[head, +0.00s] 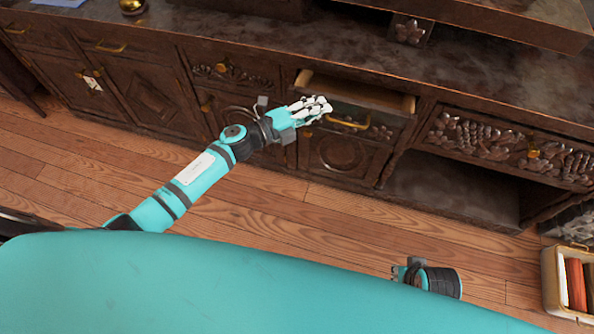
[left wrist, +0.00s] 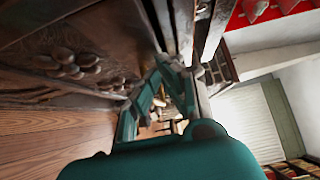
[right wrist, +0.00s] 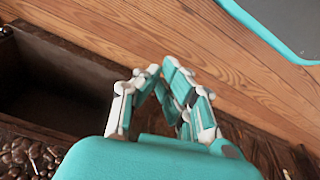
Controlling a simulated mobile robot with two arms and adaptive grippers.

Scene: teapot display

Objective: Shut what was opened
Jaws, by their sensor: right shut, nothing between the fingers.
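An open drawer (head: 357,93) stands out from the dark carved wooden cabinet, its pale inner sides showing in the head view. A brass handle (head: 347,122) is on its front. My left gripper (head: 318,106) is at the drawer's left front corner, beside the handle; I cannot tell if it touches. Its fingers converge in the left wrist view (left wrist: 170,62), but whether they are fully shut is unclear. My right gripper (right wrist: 163,68) is shut and empty, over the wooden floor near an open cabinet compartment. In the head view, only part of the right wrist shows.
The cabinet top (head: 270,50) runs above the drawer. A carved drawer front (head: 500,145) is to the right, above an open shelf space (head: 450,190). A box (head: 552,285) with books stands at the lower right. The wooden floor (head: 250,215) before the cabinet is mostly clear.

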